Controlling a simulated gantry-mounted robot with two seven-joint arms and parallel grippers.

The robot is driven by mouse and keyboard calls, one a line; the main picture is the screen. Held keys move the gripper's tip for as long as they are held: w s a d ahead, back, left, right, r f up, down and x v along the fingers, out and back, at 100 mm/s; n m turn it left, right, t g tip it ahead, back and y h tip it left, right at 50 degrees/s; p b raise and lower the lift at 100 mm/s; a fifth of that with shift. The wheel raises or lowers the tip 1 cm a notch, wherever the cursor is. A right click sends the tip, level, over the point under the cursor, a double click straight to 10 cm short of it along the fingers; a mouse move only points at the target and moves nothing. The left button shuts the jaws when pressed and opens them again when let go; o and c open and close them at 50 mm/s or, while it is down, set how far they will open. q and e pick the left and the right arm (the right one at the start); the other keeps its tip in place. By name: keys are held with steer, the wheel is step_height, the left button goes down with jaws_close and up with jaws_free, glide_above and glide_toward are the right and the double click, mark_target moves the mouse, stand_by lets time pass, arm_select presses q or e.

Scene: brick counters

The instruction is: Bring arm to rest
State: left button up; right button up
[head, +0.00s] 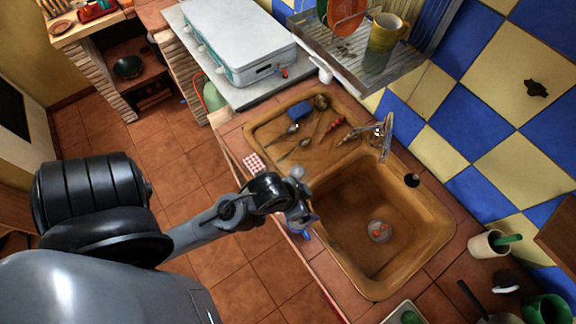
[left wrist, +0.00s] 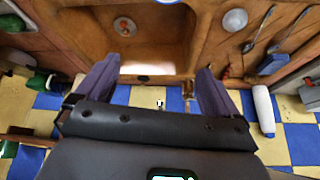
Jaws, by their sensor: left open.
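My left arm reaches in from the left in the head view. My left gripper (head: 300,215) is over the front edge of the brown sink (head: 437,230), beside the basin. In the left wrist view the two purple-grey fingers of my left gripper (left wrist: 153,78) stand wide apart with nothing between them. The sink (left wrist: 170,50) lies beyond the fingers in that view. My right gripper is in neither view.
Spoons and a blue sponge (head: 299,111) lie on the sink's drainboard. A faucet (head: 383,137) stands at the back. A dish rack (head: 345,60) holds a yellow-green mug (head: 384,42). A white-lidded box (head: 235,38) stands farther left. Tiled floor (head: 215,268) is open before the counter.

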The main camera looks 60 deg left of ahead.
arm_select(q)
steer(key=s, duration=0.1)
steer(key=s+f+g, duration=0.1)
steer(key=s, duration=0.1)
steer(key=s+f+g, duration=0.1)
steer(key=s, duration=0.1)
step_height(320, 180, up, 13)
steer(key=p, duration=1.2)
steer(key=shift+f+p, duration=0.15)
steer(key=shift+p, duration=0.15)
steer(key=shift+f, duration=0.15)
